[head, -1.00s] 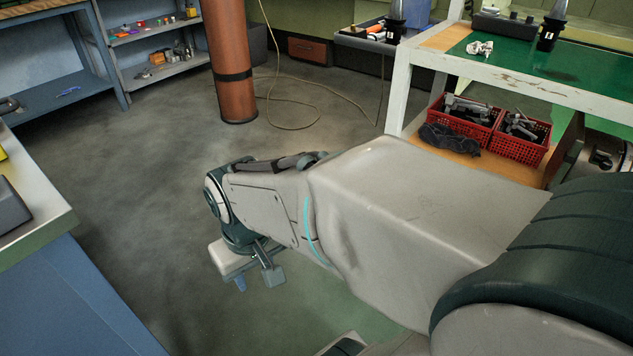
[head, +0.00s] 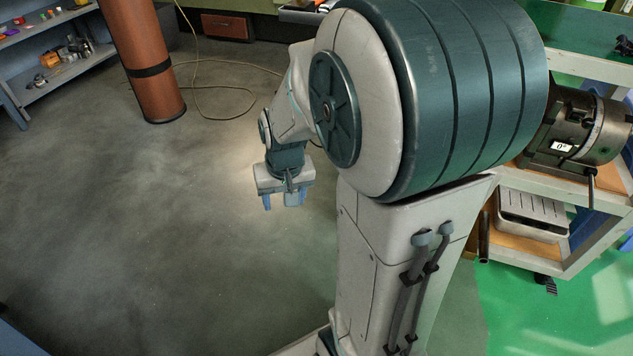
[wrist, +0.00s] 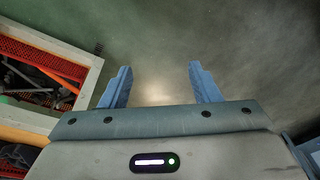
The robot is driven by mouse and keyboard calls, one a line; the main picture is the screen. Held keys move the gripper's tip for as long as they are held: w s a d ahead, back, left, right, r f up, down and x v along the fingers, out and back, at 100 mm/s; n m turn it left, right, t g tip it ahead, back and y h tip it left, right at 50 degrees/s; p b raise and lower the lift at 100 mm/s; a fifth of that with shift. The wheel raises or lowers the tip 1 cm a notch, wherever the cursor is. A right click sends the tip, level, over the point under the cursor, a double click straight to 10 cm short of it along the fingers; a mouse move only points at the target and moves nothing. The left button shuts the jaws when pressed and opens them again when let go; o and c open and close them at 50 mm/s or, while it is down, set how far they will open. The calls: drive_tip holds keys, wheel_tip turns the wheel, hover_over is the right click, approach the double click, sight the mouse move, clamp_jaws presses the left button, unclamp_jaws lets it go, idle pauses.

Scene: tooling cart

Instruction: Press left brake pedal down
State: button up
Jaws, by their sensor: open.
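My gripper (head: 281,201) hangs with its blue fingers pointing down over bare grey floor, left of the cart. In the wrist view my gripper (wrist: 160,68) has its two fingers wide apart with only floor between them. The cart (head: 604,248) stands at the right, partly hidden behind my arm. A small dark ribbed piece (head: 546,284) shows at the cart's bottom edge. I cannot tell whether it is a brake pedal. No pedal is clearly seen in either view, and my gripper touches nothing.
The cart's pale frame and red baskets (wrist: 60,67) lie close at the left of the wrist view. A brown pillar (head: 143,62) and a loose cable (head: 215,115) are at the back. A dark round device (head: 582,128) sits on the cart. The left floor is clear.

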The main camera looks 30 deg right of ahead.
drive_tip(key=w+d+f+m+h+b, duration=0.1)
drive_tip(key=w+d+f+m, duration=0.1)
drive_tip(key=w+d+f, duration=0.6)
drive_tip(key=w+d+f+m, duration=0.2)
drive_tip(key=w+d+f, duration=0.3)
drive_tip(key=f, duration=0.4)
drive_tip(key=d+f+m+h+b, duration=0.1)
drive_tip(key=d+f, duration=0.4)
drive_tip(key=f, duration=0.6)
drive_tip(key=d+f+m+b, duration=0.1)
drive_tip(key=d+f+b, duration=0.2)
drive_tip(key=d+f, duration=0.3)
drive_tip(key=w+d+f+m+h+b, duration=0.1)
drive_tip(key=d+f, duration=0.5)
drive_tip(key=f, duration=1)
drive_tip(key=shift+d+m+t+h+b, duration=0.15)
drive_tip(key=shift+m+t+h+b, duration=0.2)
drive_tip(key=shift+b, duration=0.5)
